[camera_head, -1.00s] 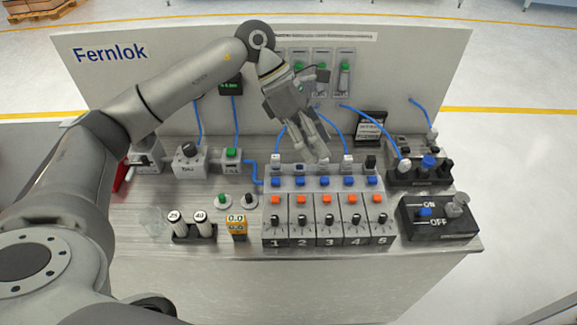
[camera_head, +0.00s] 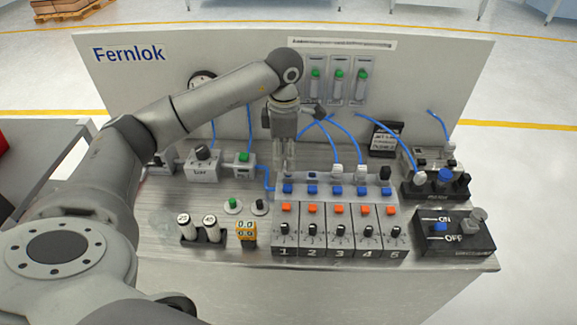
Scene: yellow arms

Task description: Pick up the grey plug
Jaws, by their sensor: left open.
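My left gripper (camera_head: 284,165) points down at the back of the numbered valve block (camera_head: 340,232), above its first column. It is open, and its fingers hide what stands behind and between them. Small pale grey-white plugs with blue hoses, one of them this plug (camera_head: 337,171), stand in the block's back row, right of the gripper. I cannot tell for sure which one is the grey plug. My right gripper is not in view.
Blue hoses (camera_head: 391,134) arch behind the block. An ON/OFF box (camera_head: 455,245) and a black connector box (camera_head: 437,191) stand at the right. The panel (camera_head: 430,75) closes the back.

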